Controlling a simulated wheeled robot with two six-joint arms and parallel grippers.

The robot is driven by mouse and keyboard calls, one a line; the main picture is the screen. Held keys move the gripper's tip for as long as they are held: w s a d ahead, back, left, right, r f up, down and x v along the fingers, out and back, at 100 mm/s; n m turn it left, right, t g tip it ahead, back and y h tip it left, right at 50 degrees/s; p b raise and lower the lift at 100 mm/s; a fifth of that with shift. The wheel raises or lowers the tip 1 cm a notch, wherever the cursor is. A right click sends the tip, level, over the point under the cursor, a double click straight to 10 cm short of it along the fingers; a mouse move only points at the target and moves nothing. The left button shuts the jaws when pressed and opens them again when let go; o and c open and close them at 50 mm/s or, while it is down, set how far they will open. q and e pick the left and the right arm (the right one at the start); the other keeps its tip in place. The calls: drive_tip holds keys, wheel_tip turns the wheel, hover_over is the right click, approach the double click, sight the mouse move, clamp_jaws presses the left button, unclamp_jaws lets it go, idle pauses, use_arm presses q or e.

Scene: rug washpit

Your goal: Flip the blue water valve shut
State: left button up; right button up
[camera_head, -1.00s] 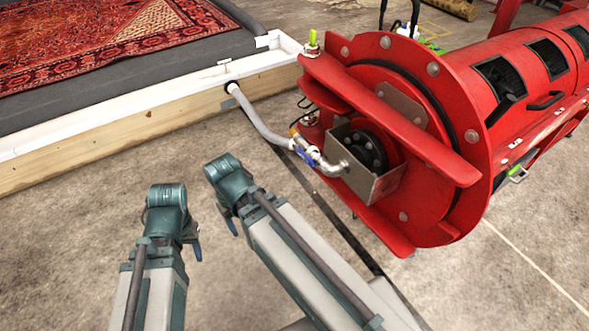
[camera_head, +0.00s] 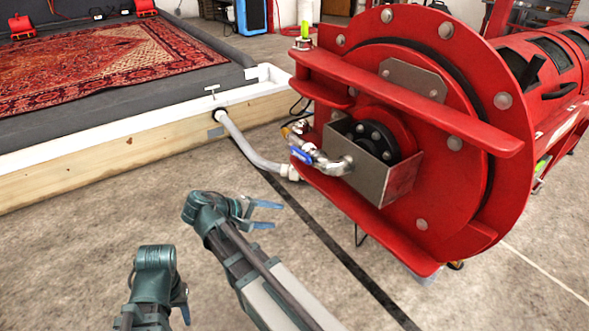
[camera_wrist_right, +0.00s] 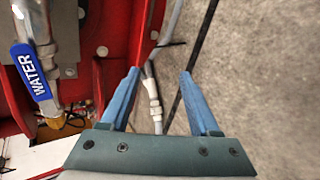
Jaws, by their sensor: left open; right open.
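The blue valve handle (camera_head: 302,155) sits on a silver pipe (camera_head: 330,162) at the front of the red machine. In the right wrist view the handle (camera_wrist_right: 34,72) is at the left, with white letters reading WATER, and looks roughly in line with the pipe. My right gripper (camera_head: 276,216) is open and empty, below and left of the valve and apart from it. In the right wrist view its blue fingers (camera_wrist_right: 160,74) are spread, with the handle left of them. My left gripper (camera_head: 186,304) is low at the left, partly out of frame, away from the valve.
The red machine (camera_head: 440,190) fills the right side, with a metal bracket (camera_head: 385,182) beside the valve. A grey hose (camera_head: 250,150) runs from the wooden-sided pit (camera_head: 110,165) toward the valve. A patterned rug (camera_head: 110,65) lies in the pit. Concrete floor is open in front.

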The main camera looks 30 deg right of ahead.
sight(300, 157)
drive_tip(key=w+a+r+h, duration=0.2)
drive_tip(key=r+h, duration=0.2)
drive_tip(key=r, duration=0.2)
drive_tip(key=w+a+r+h, duration=0.2)
drive_tip(key=r+h, duration=0.1)
drive_tip(key=r, duration=0.4)
drive_tip(key=shift+t, duration=0.3)
drive_tip(key=d, duration=1.4)
drive_tip(key=shift+w+d+f, duration=0.15)
drive_tip(key=shift+w, duration=0.15)
clamp_jaws()
